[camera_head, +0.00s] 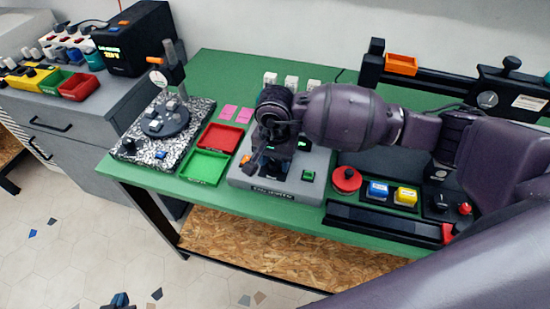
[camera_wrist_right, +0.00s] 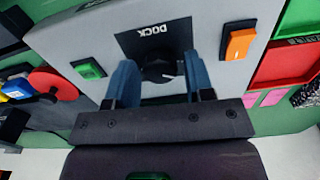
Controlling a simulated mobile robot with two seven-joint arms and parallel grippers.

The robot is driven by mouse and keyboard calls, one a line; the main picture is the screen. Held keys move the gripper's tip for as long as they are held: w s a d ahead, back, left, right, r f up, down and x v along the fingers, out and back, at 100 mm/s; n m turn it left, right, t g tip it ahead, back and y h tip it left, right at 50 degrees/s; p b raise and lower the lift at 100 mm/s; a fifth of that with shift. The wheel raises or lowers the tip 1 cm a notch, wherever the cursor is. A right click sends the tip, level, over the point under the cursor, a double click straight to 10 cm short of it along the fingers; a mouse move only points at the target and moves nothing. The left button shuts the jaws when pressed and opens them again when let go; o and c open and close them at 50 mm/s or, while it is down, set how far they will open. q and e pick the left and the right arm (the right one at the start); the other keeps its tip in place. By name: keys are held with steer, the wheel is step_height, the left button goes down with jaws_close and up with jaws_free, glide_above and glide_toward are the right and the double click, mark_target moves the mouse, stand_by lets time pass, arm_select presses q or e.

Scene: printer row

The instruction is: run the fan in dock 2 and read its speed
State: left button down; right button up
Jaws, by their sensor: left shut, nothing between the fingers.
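The grey tester (camera_head: 240,178) with a dark front label stands on the green table. It has a green button (camera_head: 308,176), also in the right wrist view (camera_wrist_right: 89,69), an orange rocker switch (camera_wrist_right: 238,44) and a black knob marked DOCK (camera_wrist_right: 165,66). A display (camera_head: 302,143) with green digits is partly covered and unreadable. My right gripper (camera_head: 270,165) is over the tester. Its blue fingers (camera_wrist_right: 161,78) stand on either side of the knob; whether they press it is unclear. My left gripper (camera_head: 120,300) is shut and empty at the bottom edge, above the floor.
Red (camera_head: 222,137) and green (camera_head: 205,166) trays lie left of the tester. A speckled plate (camera_head: 190,133) with a gauge stand is further left. A red knob (camera_head: 346,180) and blue and yellow buttons (camera_head: 378,189) are to its right. White blocks (camera_head: 291,82) stand behind it.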

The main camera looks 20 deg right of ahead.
steer(key=c, duration=0.7)
steer(key=shift+o, duration=0.2)
steer(key=shift+m, duration=0.3)
steer(key=shift+m+b, duration=0.3)
steer(key=shift+m, duration=0.6)
steer(key=m, duration=0.2)
steer(key=shift+m, duration=0.4)
steer(key=m, duration=0.3)
steer(key=shift+m, duration=1.9)
